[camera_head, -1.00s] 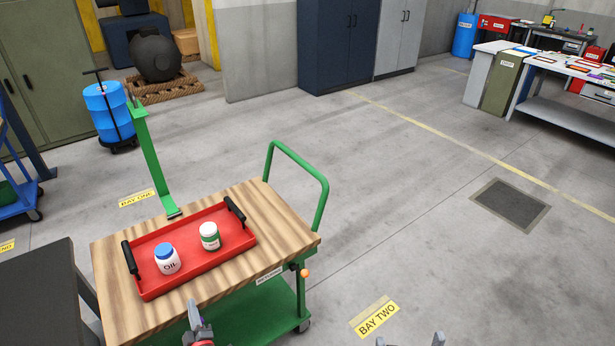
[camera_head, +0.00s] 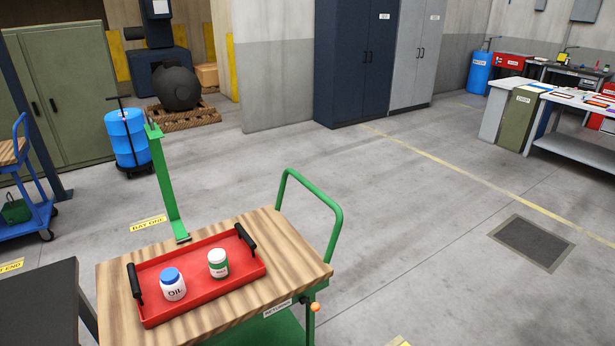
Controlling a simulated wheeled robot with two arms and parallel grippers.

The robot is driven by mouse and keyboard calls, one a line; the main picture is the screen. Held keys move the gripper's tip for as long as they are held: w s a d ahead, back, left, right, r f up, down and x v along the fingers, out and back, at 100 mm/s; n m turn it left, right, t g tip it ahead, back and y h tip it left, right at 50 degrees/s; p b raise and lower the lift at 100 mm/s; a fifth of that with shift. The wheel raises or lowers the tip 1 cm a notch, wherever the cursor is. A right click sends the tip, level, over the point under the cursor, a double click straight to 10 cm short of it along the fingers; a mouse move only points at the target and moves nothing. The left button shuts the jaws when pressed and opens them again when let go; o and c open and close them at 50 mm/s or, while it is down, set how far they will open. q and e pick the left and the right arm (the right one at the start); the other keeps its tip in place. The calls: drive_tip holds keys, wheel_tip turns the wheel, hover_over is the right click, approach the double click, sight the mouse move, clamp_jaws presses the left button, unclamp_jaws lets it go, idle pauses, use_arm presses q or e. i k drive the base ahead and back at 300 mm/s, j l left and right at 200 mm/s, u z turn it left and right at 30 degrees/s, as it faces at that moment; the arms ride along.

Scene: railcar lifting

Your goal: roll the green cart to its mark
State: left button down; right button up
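The green cart (camera_head: 323,271) stands in the lower middle, with a wooden top (camera_head: 283,240) and a green push handle (camera_head: 339,228) at its right end. A red tray (camera_head: 205,303) with black handles lies on the top. It holds a white OIL bottle with a blue cap (camera_head: 174,288) and a white-and-green jar (camera_head: 218,264). A yellow BAY ONE floor mark (camera_head: 148,223) lies behind the cart's left part. Another yellow mark (camera_head: 399,341) is cut off at the bottom edge, right of the cart. Neither gripper is in view. The cart's wheels are out of frame.
A green upright post (camera_head: 165,185) rises at the cart's rear edge. A dark table (camera_head: 38,305) stands close at the left. A blue drum (camera_head: 127,135) and a blue cart (camera_head: 30,215) are farther back. Open floor lies right of the cart, with a dark floor plate (camera_head: 531,243).

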sight(256, 313)
drive_tip(key=i+l+u, duration=0.5)
drive_tip(key=i+l, duration=0.15)
drive_tip(key=i+l+u, duration=0.2)
drive_tip(key=i+l, duration=0.25)
drive_tip(key=i+l+u, duration=0.25)
drive_tip(key=l, duration=0.25)
drive_tip(key=i+l+u, duration=0.25)
drive_tip(key=l, duration=0.3)
drive_tip(key=i+l+u, duration=0.1)
drive_tip(key=l+u, duration=0.35)
drive_tip(key=l, duration=0.7)
drive_tip(key=k, duration=0.15)
